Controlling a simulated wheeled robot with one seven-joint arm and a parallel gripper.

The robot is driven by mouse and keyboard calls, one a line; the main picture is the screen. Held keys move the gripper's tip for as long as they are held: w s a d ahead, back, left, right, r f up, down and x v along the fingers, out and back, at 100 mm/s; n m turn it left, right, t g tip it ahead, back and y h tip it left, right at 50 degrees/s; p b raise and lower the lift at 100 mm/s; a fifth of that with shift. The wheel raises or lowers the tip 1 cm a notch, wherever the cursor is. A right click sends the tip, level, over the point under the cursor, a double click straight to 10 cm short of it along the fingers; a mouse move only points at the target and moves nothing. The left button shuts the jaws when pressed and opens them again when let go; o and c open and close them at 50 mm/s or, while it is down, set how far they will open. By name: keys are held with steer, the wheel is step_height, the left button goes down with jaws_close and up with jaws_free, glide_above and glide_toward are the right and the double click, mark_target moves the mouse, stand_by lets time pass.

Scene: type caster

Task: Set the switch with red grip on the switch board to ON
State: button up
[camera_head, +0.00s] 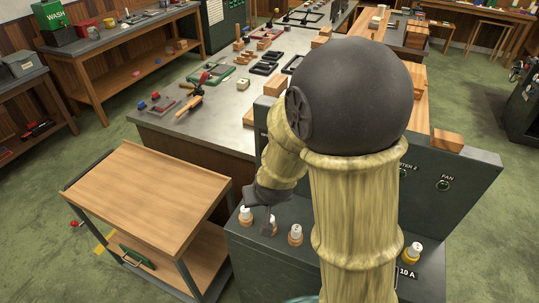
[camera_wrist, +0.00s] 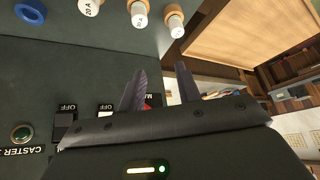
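The switch board (camera_head: 465,165) is a dark green cabinet with an upright back panel and a lower front ledge. In the wrist view its face (camera_wrist: 80,75) fills the left side. A small bit of red (camera_wrist: 148,101), likely the red grip, shows between my fingers, close to the left one. The rest of it is hidden behind my gripper, so I cannot tell its setting. My gripper (camera_wrist: 160,90) has its two dark fingers apart, with no object seen clamped. In the head view my gripper (camera_head: 262,200) is low in front of the panel, partly hidden by my arm.
White fuses with tan bases (camera_head: 295,234) stand on the ledge. A green FAN lamp (camera_head: 442,184) is on the panel. A wooden-topped cart (camera_head: 150,195) stands left of the board; a cluttered workbench (camera_head: 200,130) is behind.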

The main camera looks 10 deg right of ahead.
steer(key=w+a+f+n+t+h+b, duration=0.1)
steer(key=w+a+t+h, duration=0.3)
steer(key=t+h, duration=0.4)
steer(key=w+f+h+b, duration=0.1)
steer(key=h, duration=0.1)
steer(key=shift+a+n+h, duration=0.3)
steer(key=shift+n+h, duration=0.1)
steer(key=shift+w, duration=0.1)
steer(key=p+x, duration=0.5)
steer(key=x, duration=1.2)
steer(key=shift+r, duration=0.2)
steer(key=shift+w, duration=0.15)
jaws_close()
